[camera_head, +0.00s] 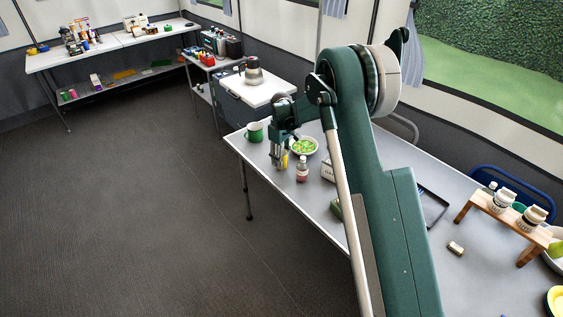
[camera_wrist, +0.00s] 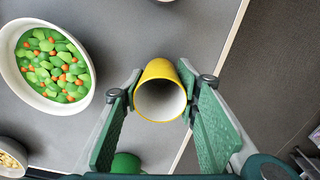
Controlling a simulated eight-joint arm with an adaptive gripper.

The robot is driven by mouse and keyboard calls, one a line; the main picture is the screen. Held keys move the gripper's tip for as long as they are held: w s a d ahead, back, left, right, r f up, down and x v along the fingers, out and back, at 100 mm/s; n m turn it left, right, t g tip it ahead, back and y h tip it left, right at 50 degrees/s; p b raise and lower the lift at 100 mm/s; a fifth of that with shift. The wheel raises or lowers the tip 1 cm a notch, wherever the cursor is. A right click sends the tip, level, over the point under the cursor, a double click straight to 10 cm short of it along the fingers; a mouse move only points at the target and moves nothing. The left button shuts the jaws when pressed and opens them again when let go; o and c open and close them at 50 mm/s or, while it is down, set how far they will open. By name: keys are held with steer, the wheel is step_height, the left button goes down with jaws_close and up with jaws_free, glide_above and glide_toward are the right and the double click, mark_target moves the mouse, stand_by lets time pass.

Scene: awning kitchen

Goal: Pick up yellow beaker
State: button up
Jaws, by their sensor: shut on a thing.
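The yellow beaker (camera_wrist: 160,73) is in the middle of the wrist view, its pale inside facing the camera. My gripper (camera_wrist: 161,92) has one finger on each side of it and is shut on it. In the head view my gripper (camera_head: 279,160) is at the near edge of the table, and a small yellow part of the beaker (camera_head: 285,161) shows by the fingers. The rest of it is hidden there. I cannot tell whether the beaker touches the table.
A white bowl of green and orange food (camera_head: 304,147) stands close by on the right, and a green mug (camera_head: 254,131) on the left. A small bottle (camera_head: 302,169) stands near the gripper. A wooden rack (camera_head: 505,222) with jars is farther right. The table edge is near.

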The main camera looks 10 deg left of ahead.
steer(key=shift+r, duration=0.1)
step_height(320, 180, up, 10)
steer(key=p, duration=0.1)
steer(key=shift+p, duration=0.35)
stand_by(0.4)
